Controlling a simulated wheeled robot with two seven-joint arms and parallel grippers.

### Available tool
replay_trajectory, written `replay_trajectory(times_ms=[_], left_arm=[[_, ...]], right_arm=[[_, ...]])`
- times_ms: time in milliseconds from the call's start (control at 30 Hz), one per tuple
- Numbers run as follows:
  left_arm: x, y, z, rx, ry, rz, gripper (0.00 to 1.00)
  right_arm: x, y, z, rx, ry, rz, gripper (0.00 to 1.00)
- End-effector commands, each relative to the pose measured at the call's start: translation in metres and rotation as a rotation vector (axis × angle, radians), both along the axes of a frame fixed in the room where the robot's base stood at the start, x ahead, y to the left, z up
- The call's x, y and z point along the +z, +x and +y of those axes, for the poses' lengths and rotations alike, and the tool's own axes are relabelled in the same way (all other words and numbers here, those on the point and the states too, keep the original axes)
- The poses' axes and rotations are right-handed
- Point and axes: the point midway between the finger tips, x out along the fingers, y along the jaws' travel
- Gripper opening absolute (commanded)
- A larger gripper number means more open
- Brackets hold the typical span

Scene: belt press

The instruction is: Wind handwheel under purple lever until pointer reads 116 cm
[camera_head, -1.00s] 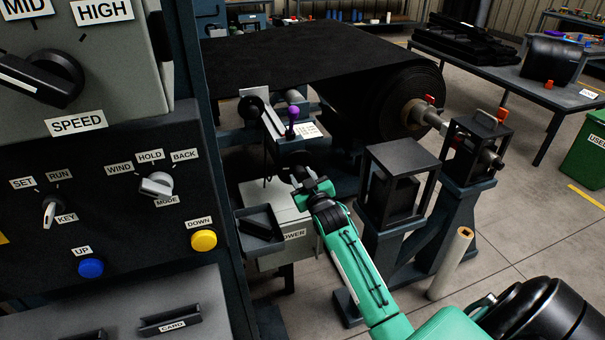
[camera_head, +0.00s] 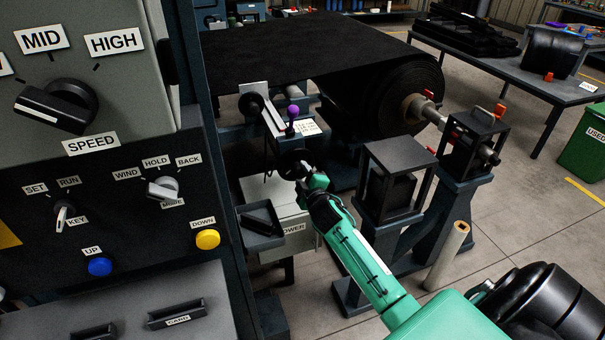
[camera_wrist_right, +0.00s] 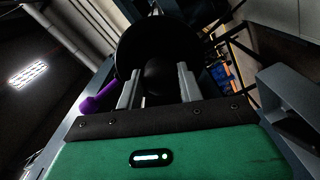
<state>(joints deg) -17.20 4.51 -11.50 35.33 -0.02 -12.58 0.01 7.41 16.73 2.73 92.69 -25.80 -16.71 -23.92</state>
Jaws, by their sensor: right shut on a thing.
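The purple lever (camera_head: 293,112) stands up from a small frame beside the belt roll, and it also shows at the left in the right wrist view (camera_wrist_right: 100,97). The dark handwheel (camera_head: 292,160) sits below the lever, and its round disc fills the top middle of the right wrist view (camera_wrist_right: 150,38). My right gripper (camera_head: 303,180) is at the handwheel. In the wrist view its two grey fingers (camera_wrist_right: 158,84) are on either side of the wheel's dark round middle, shut on it. A white label (camera_head: 307,127) lies beside the lever; its print and any pointer reading are too small to tell.
A control panel with a speed knob (camera_head: 57,106), a blue button (camera_head: 100,267) and a yellow button (camera_head: 207,239) fills the left. A grey box with a dark tray (camera_head: 262,238) is below the handwheel. Black stands (camera_head: 398,180) and a cardboard tube (camera_head: 447,255) are right of my arm.

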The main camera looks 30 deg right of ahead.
Motion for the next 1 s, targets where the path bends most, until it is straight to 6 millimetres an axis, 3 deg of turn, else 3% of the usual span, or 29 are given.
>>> replay_trajectory(times_ms=[300,800,833,900,1000], left_arm=[[0.0028,0.0018,-0.0004,0.000,-0.001,-0.003,0.53],[0.0031,0.0030,-0.0003,0.000,-0.001,-0.005,0.53],[0.0031,0.0030,-0.0003,0.000,-0.001,-0.005,0.53],[0.0031,0.0030,-0.0002,0.000,-0.001,-0.005,0.53],[0.0031,0.0029,0.0001,0.000,0.000,-0.004,0.53]], right_arm=[[0.0007,0.0002,0.0002,0.001,-0.100,0.023,0.15],[0.0005,0.0002,0.0003,0.000,-0.114,0.027,0.15],[0.0005,0.0002,0.0003,0.000,-0.114,0.027,0.43],[0.0005,0.0002,0.0003,0.000,-0.114,0.027,0.57],[0.0004,0.0002,0.0002,0.000,-0.113,0.027,0.59]])
